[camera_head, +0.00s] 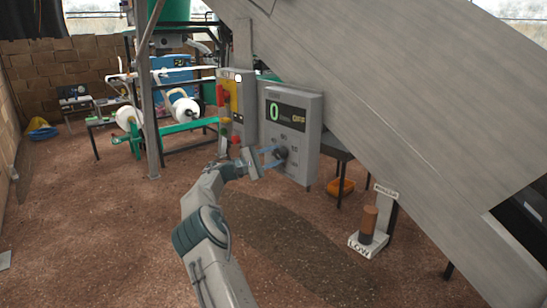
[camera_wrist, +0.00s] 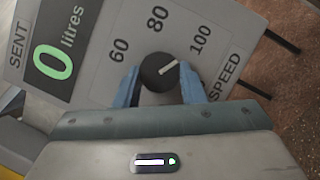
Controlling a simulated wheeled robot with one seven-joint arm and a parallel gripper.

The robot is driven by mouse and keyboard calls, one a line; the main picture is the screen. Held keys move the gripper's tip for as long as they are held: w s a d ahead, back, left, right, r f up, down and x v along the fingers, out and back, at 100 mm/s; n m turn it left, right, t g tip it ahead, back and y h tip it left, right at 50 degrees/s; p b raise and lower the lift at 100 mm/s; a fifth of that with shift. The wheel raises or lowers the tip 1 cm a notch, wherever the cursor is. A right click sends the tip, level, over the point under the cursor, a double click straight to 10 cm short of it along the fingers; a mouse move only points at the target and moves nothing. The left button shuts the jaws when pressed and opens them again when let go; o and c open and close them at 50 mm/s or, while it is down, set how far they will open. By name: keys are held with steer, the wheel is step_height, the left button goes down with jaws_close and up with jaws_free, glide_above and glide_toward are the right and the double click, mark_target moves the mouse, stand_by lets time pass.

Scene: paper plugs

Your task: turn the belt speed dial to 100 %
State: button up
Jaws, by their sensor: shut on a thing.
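The dark round belt speed dial (camera_wrist: 159,72) sits on the grey control panel (camera_wrist: 100,75), between my two blue fingertips in the wrist view. Its white pointer line points to the upper right in that view, toward the 100 mark (camera_wrist: 200,40). The marks 60 and 80 lie to the left of that. My gripper (camera_wrist: 160,88) is shut on the dial, one finger at each side. In the head view my gripper (camera_head: 270,156) reaches the dial (camera_head: 281,153) low on the panel (camera_head: 307,140).
A grey box with a yellow plate and red buttons (camera_head: 225,95) is left of the panel. A large grey sloping chute (camera_head: 390,110) passes close at the right. A brown cylinder (camera_head: 369,222) stands on a LOW-marked base at the lower right. Open floor lies in front.

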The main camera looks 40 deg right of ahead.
stand_by(0.4)
steer(key=o, duration=1)
steer(key=p+v, duration=0.1)
steer(key=v, duration=1.3)
steer(key=shift+w, duration=0.1)
steer(key=shift+d+r, duration=0.1)
